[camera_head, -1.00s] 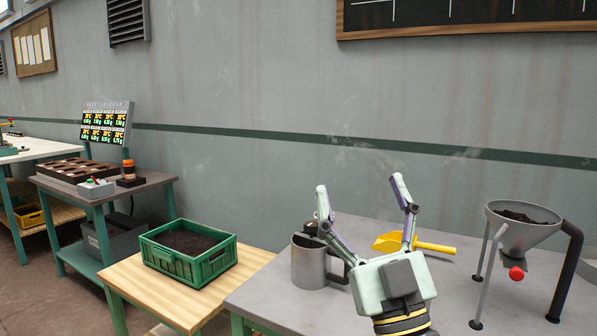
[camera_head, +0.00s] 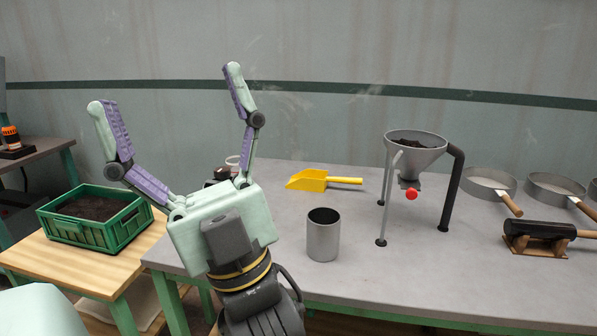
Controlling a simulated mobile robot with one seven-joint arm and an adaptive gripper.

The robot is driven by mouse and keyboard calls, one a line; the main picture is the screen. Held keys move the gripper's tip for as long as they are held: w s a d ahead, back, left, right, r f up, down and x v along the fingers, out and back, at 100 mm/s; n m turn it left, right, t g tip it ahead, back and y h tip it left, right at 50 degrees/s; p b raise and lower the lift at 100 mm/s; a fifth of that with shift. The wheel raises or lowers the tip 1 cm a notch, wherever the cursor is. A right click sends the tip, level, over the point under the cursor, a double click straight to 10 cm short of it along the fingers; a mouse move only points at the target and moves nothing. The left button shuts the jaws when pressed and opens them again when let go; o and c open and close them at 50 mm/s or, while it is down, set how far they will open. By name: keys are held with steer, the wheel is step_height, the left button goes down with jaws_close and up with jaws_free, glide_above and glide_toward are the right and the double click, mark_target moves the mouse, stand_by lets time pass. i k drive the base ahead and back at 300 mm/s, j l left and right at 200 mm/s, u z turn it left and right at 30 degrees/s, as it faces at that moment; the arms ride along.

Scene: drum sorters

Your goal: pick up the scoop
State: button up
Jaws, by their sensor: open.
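The yellow scoop (camera_head: 310,181) lies on the grey table (camera_head: 345,268), towards its back, with its handle pointing right. It is fully in view. My gripper (camera_head: 167,88) is open and empty, with its fingers spread wide and pointing up in the picture. It is to the left of the scoop and apart from it, nearer the camera.
A grey metal cup (camera_head: 323,236) stands in front of the scoop. A funnel on legs (camera_head: 416,150) stands to the right, then sieves (camera_head: 489,184) and a dark tool on a wooden stand (camera_head: 540,232). A green crate of soil (camera_head: 97,236) sits on the wooden table at left.

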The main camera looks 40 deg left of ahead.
mark_target(308, 180)
steer(key=j+u, duration=0.2)
steer(key=u, duration=1.35)
